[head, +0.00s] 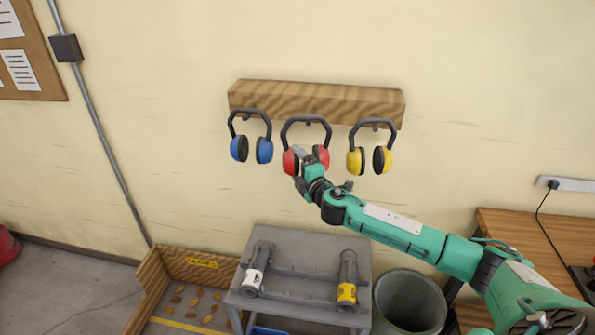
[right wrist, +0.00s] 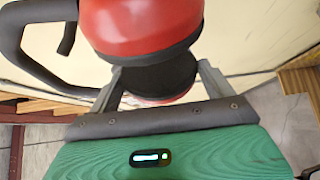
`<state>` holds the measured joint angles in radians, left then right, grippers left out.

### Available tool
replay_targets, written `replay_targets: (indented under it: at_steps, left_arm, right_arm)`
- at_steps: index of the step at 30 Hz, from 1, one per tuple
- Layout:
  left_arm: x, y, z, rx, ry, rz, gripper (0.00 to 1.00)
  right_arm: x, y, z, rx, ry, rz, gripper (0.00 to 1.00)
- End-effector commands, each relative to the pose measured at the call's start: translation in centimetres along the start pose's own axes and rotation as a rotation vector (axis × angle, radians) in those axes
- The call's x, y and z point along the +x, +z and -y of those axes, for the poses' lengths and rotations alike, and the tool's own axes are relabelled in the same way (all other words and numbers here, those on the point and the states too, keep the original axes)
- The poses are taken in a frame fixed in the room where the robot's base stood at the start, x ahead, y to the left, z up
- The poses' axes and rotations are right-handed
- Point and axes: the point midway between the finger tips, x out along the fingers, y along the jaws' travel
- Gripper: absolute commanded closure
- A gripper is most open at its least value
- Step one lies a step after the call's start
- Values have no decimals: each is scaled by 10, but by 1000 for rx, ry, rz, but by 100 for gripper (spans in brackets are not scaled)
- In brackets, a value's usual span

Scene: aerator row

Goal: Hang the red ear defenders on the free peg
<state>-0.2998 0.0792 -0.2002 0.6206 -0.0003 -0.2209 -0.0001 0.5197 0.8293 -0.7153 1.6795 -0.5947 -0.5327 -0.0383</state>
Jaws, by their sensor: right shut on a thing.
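The red ear defenders (head: 289,163) are at the middle of the wooden peg rail (head: 240,98), between the blue and yellow pairs. Their dark headband arches up in front of the rail at the middle peg. I cannot tell whether the band rests on that peg or is still in front of it. My right gripper (head: 304,161) is shut on the red ear defenders, low among the cups. In the right wrist view, a red cup (right wrist: 140,25) fills the top, with its dark cushion between the fingers and the headband curving at left. My left gripper is not in view.
Blue ear defenders (head: 239,149) hang at left and yellow ones (head: 355,161) at right, close by. Below stand a grey table (head: 290,301) with two dark cylinders, a grey bin (head: 408,300) and a wooden crate (head: 155,290). A wooden desk (head: 520,238) is at right.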

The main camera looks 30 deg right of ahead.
Motion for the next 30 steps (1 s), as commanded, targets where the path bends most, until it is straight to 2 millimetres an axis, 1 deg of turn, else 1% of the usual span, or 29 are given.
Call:
replay_targets:
  at_steps: [23, 25, 30]
  left_arm:
    - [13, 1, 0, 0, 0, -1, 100]
    - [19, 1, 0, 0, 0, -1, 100]
    - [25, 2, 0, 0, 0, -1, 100]
  right_arm:
    - [37, 30, 2, 0, 1, 1, 49]
    - [40, 31, 8, 1, 1, 2, 49]
    - [45, 35, 12, 0, 1, 1, 49]
